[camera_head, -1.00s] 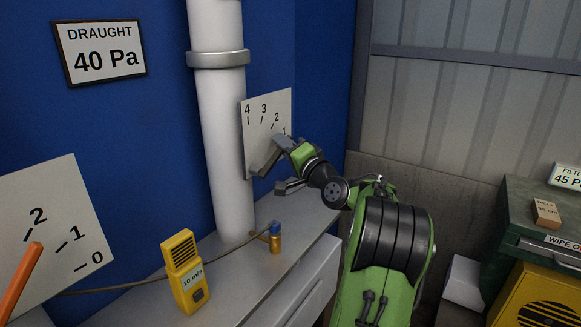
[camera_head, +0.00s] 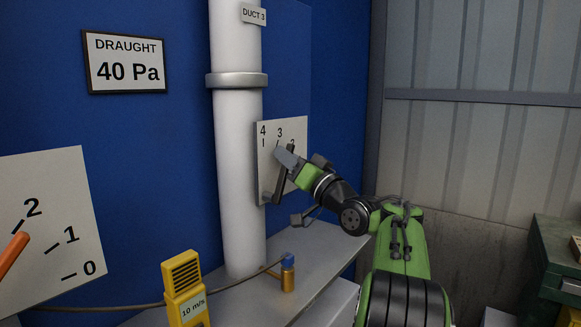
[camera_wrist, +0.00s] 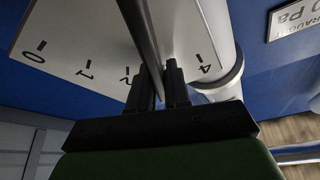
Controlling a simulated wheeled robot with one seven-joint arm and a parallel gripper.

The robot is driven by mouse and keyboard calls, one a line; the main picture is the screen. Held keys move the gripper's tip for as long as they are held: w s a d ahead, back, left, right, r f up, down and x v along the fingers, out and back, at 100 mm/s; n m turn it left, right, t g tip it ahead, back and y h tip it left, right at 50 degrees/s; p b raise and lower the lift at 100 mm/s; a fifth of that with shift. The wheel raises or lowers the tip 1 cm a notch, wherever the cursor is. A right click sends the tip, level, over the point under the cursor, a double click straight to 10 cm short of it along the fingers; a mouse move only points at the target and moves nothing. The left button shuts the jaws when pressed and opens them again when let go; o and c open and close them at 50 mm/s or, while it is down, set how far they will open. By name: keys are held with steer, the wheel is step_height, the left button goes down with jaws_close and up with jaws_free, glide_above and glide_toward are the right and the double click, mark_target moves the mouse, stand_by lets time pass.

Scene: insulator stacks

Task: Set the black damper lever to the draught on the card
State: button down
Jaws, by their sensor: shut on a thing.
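The black damper lever (camera_head: 279,185) is in front of a white scale plate (camera_head: 265,165) beside the white duct. My gripper (camera_head: 287,160) is shut on the lever, which also runs between its fingers in the wrist view (camera_wrist: 143,40). The lever stands steep, leaning a little right, with its upper end near the 3 and 2 marks in the head view. In the wrist view it lies between the 2 and the 4, and the 3 is hidden. The card (camera_head: 127,62) on the blue wall reads "DRAUGHT 40 Pa".
The white duct (camera_head: 238,140), labelled "DUCT 3", rises left of the scale. A yellow meter (camera_head: 184,290) reading 10 m/s and a brass fitting with a blue cap (camera_head: 288,272) stand on the grey ledge. Another scale with an orange lever (camera_head: 12,252) is at far left.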

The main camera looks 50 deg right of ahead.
steer(key=shift+a, duration=0.1)
stand_by(0.4)
steer(key=c, duration=1.2)
jaws_free()
steer(key=shift+o, duration=0.2)
steer(key=b+v, duration=0.6)
steer(key=v, duration=0.9)
steer(key=shift+s, duration=0.4)
